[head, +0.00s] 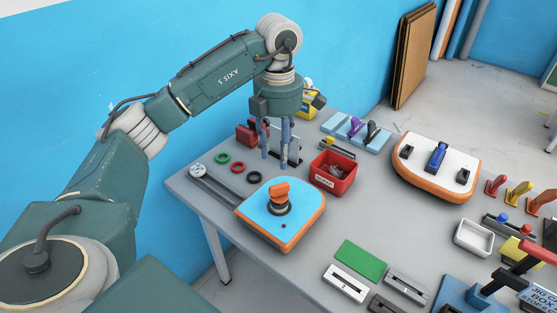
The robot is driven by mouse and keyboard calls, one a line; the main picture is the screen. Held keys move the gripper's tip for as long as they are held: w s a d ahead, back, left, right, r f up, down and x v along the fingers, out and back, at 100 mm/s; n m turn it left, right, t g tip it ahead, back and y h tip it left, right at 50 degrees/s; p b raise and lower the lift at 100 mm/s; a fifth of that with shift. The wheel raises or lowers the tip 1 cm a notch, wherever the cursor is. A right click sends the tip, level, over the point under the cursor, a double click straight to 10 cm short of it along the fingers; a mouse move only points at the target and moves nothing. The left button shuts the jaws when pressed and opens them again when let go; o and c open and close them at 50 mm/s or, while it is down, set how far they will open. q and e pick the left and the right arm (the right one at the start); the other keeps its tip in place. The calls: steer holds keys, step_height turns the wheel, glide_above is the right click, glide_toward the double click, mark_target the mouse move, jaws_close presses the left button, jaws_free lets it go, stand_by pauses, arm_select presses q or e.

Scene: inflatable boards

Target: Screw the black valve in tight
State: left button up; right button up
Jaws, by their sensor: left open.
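A board piece (305,213) with a blue top and an orange edge lies on the grey table (320,285). A round dark valve (279,210) sits in its top, with an orange handled piece (279,190) standing on it. The orange piece hides much of the valve, so I cannot tell how deep the valve sits. My left gripper (274,160) points down behind the board piece, its fingers open and empty, apart from the orange piece. My right gripper is not in view.
A red bin (333,187) stands right of my left gripper. Green, red and black rings (255,177) lie to its left. A second board piece (420,173) with a blue part is at the right. Front right holds a green pad (361,260), grey blocks and coloured clamps.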

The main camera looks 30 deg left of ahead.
mark_target(279, 184)
arm_select(q)
steer(key=shift+o, duration=0.3)
steer(key=shift+r, duration=0.1)
steer(key=shift+s+a+f+t+h, duration=0.25)
steer(key=shift+s+f+t, duration=0.15)
steer(key=shift+f, duration=0.2)
steer(key=shift+s+a+f+t+h, duration=0.25)
steer(key=shift+s+f+t, duration=0.1)
steer(key=shift+f, duration=0.2)
steer(key=f, duration=0.3)
steer(key=w+f+p, duration=0.1)
steer(key=f, duration=0.3)
steer(key=d+f+p, duration=0.1)
steer(key=f, duration=0.2)
steer(key=shift+w+f, duration=0.2)
steer(key=shift+w, duration=0.05)
